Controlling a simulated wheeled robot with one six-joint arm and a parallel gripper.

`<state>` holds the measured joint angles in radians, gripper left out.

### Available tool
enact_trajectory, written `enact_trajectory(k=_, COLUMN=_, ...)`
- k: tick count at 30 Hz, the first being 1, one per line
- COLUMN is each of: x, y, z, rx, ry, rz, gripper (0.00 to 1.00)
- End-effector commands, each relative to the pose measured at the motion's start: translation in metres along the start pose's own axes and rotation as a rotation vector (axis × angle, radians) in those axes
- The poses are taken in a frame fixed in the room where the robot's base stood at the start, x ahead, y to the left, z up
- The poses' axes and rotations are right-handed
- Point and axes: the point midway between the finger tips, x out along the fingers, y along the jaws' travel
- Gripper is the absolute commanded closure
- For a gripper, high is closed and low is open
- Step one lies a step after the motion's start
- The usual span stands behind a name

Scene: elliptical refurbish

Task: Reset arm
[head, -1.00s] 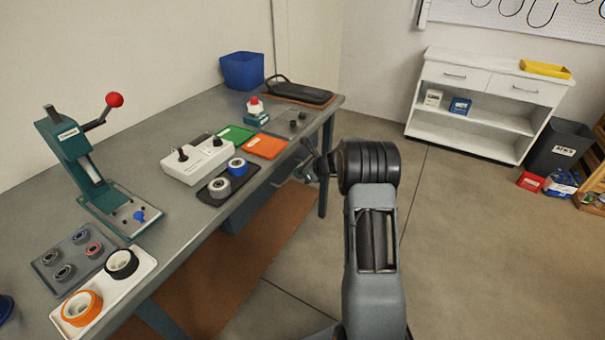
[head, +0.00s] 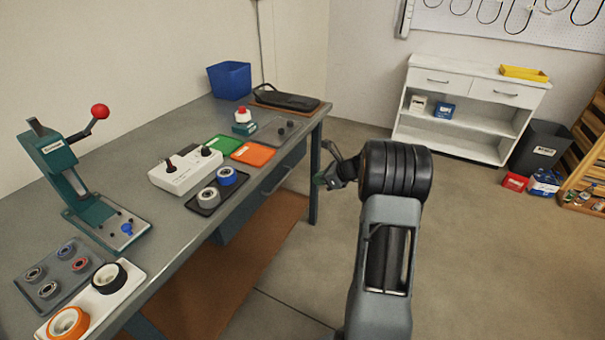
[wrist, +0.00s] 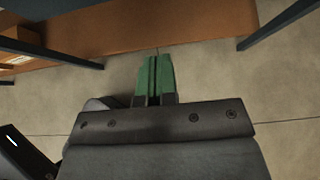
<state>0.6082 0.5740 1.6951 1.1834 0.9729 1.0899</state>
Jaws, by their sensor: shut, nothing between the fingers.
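My gripper (head: 321,180) is at the end of my arm, in front of the bench's right end and apart from it, partly hidden by my own arm. In the wrist view its two green fingers (wrist: 154,78) are together with nothing between them. They point over the bare floor beside the bench's legs and the brown mat.
The grey workbench (head: 160,270) on the left holds a green press (head: 65,175), a white tester box (head: 185,172), trays with rings and a blue bin (head: 230,80). A white cabinet (head: 470,69) and a dark bin (head: 538,147) stand at the back right. Floor between is clear.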

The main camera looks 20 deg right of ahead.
Motion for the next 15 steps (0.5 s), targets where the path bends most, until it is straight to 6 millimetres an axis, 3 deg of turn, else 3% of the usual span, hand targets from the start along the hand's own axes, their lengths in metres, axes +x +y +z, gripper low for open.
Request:
enact_trajectory(k=10, x=-0.004, y=0.002, z=-0.002, rx=-0.102, ry=0.012, rz=0.006, gripper=1.0)
enact_trajectory(k=13, x=-0.001, y=0.015, z=-0.023, rx=-0.253, ry=0.079, rz=0.06, gripper=1.0)
enact_trajectory(k=15, x=-0.004, y=0.035, z=-0.041, rx=-0.402, ry=0.144, rz=0.127, gripper=1.0)
